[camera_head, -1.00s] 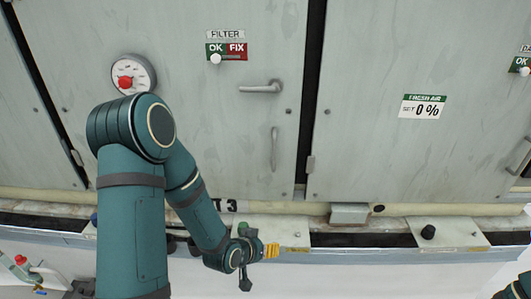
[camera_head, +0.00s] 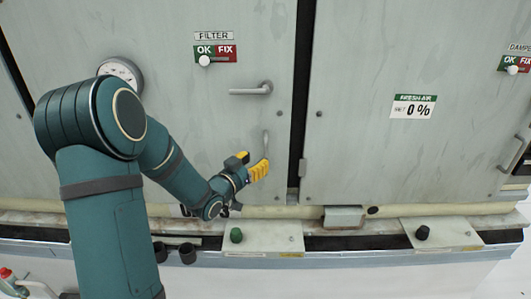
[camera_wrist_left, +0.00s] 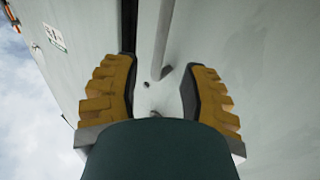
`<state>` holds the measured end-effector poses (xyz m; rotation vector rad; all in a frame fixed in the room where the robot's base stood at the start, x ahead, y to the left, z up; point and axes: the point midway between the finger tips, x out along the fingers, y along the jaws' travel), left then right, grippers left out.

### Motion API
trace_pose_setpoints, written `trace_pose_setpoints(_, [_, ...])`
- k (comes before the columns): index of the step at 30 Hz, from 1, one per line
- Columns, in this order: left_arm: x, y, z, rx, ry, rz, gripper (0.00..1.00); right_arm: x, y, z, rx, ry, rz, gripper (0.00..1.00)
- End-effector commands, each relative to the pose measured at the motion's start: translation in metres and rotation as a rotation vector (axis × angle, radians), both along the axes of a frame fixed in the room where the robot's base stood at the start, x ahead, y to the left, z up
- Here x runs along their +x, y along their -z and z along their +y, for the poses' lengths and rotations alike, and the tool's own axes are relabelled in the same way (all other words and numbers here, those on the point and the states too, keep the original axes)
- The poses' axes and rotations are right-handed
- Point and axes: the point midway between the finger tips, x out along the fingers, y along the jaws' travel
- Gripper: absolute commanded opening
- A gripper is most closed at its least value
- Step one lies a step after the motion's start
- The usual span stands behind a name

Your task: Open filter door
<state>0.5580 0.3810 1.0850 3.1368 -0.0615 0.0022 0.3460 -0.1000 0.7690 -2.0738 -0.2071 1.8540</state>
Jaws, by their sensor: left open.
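The filter door (camera_head: 160,40) is a large grey-green panel under a FILTER label, and it is closed. A lever handle (camera_head: 250,91) lies level on its right side. A thin upright pull handle (camera_head: 266,143) is lower, near the door's right edge. My left gripper (camera_head: 254,165), with yellow fingers, is open just below and left of the pull handle's lower end. In the left wrist view, a grey bar (camera_wrist_left: 161,45), which looks like the pull handle, stands ahead between the spread fingers. I see no contact. My right gripper is not in view.
An OK/FIX slider plate (camera_head: 215,53) sits under the label. A gauge (camera_head: 120,70) is partly behind my left arm. A ledge with dark knobs (camera_head: 236,235) runs below the door. The fresh air door (camera_head: 400,60) is to the right, past a dark gap.

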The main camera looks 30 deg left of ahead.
Motion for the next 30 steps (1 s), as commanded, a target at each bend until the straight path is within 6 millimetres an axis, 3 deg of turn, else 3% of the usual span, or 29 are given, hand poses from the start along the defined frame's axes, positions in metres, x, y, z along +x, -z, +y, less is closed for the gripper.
trace_pose_setpoints(3, [0.023, 0.000, -0.002, 0.000, 0.002, 0.000, 0.43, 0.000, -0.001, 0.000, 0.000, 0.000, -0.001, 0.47])
trace_pose_setpoints(9, [0.049, 0.000, -0.002, 0.000, 0.001, 0.001, 0.43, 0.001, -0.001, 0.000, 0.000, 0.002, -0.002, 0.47])
trace_pose_setpoints(23, [0.059, 0.000, -0.003, 0.000, 0.000, 0.002, 0.46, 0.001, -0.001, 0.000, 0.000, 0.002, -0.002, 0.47])
trace_pose_setpoints(27, [0.059, 0.000, -0.003, 0.000, 0.000, 0.002, 0.00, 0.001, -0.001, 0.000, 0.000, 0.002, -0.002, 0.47])
trace_pose_setpoints(30, [0.058, 0.000, -0.003, 0.000, 0.000, 0.002, 0.00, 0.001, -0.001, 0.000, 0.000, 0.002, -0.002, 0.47])
